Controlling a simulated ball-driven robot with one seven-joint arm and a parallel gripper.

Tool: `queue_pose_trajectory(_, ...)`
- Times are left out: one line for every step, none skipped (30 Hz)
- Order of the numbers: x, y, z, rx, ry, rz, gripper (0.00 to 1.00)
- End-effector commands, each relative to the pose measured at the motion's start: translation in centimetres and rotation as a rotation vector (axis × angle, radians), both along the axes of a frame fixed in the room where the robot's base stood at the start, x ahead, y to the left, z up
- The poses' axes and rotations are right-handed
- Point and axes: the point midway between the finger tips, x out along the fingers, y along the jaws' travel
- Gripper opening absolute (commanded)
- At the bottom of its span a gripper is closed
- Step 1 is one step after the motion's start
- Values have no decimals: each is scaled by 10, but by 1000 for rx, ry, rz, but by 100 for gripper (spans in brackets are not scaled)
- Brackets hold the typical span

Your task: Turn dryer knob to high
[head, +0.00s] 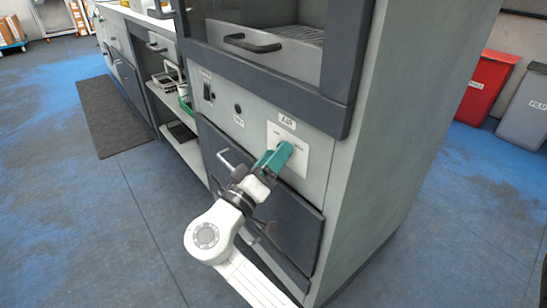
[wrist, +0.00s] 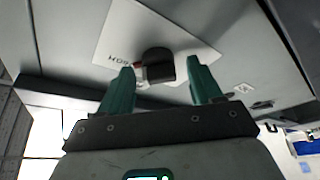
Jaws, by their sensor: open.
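The dryer knob (wrist: 158,65) is a dark round knob on a white label plate, seen in the wrist view between my gripper's fingers. The plate (wrist: 113,42) carries partly readable lettering. My gripper (wrist: 162,84) has two green fingers, open, one on each side of the knob; I cannot tell whether either touches it. In the head view my gripper (head: 279,157) is at the plate (head: 301,158) under the "AIR" label (head: 287,122), and it hides the knob there. The dryer (head: 345,170) is a grey cabinet.
A black switch (head: 208,93) and a small round control (head: 238,108) sit left on the panel. A dark drawer front (head: 290,225) with a handle lies below. Red (head: 487,85) and grey (head: 527,108) bins stand at right. The floor at left is open, with a dark mat (head: 112,115).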

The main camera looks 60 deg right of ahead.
Motion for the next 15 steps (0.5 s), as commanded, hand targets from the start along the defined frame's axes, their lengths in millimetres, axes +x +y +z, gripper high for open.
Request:
queue_pose_trajectory(0,0,0,0,0,0,64)
queue_pose_trajectory(0,0,0,0,0,0,64)
queue_pose_trajectory(0,2,0,-1,0,1,64)
queue_pose_trajectory(1,3,0,-1,1,2,64)
queue_pose_trajectory(1,5,-1,-1,1,2,64)
queue_pose_trajectory(1,9,-1,-1,2,3,64)
queue_pose_trajectory(1,13,-2,-1,2,3,64)
queue_pose_trajectory(1,17,-3,-1,2,3,64)
queue_pose_trajectory(1,24,-5,-1,3,3,64)
queue_pose_trajectory(1,29,-6,-1,2,4,64)
queue_pose_trajectory(1,35,-8,-1,3,5,64)
queue_pose_trajectory(1,43,-10,-1,3,6,64)
queue_pose_trajectory(1,49,-12,-1,2,5,64)
queue_pose_trajectory(1,55,-14,-1,3,6,64)
queue_pose_trajectory(1,62,-16,0,2,4,64)
